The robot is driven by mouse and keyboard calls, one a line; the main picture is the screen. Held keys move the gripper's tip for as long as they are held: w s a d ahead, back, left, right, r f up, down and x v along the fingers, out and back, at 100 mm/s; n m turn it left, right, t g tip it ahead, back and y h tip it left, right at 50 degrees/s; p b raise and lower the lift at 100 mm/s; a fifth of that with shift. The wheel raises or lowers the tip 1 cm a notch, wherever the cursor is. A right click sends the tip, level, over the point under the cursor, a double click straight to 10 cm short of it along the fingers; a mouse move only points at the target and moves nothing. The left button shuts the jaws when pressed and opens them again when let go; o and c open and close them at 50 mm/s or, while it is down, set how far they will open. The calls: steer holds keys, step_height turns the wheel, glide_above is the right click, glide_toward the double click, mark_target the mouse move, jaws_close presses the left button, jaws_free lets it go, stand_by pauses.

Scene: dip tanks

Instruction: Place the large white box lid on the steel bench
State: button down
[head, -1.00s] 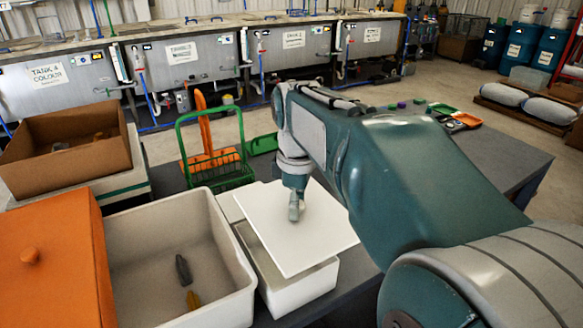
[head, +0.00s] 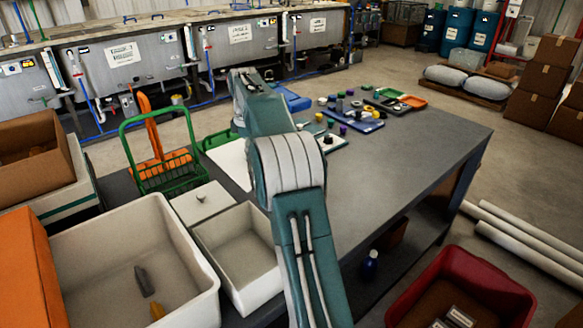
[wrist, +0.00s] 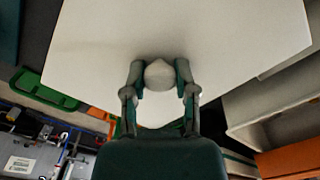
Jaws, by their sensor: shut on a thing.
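The large white box lid (head: 232,163) shows partly in the head view, behind my arm and beyond the open white box (head: 240,255). In the wrist view the lid (wrist: 185,30) fills the upper middle. My gripper (wrist: 158,75) is shut on the lid's round pale knob, one finger on each side. In the head view my arm hides the gripper and much of the lid. The grey bench (head: 410,170) stretches right of my arm. I cannot tell whether the lid touches the bench.
A small lidded white box (head: 201,202) stands by the open box. A green basket (head: 165,175) and orange rack stand left of the lid. A larger white bin (head: 190,262) holds two small items. Parts trays (head: 355,122) lie at the bench's back; its middle right is clear.

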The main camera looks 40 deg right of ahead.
steer(key=w+d+f, duration=0.1)
steer(key=d+f, duration=0.1)
steer(key=f, duration=0.4)
steer(key=w+d+f, duration=0.1)
steer(key=w+f, duration=0.1)
steer(key=f, duration=0.4)
steer(key=w+d+f, duration=0.2)
steer(key=f, duration=0.4)
steer(key=shift+d+f, duration=0.15)
steer(key=shift+d, duration=0.2)
steer(key=shift+c, duration=2)
jaws_free()
steer(key=shift+f, duration=0.1)
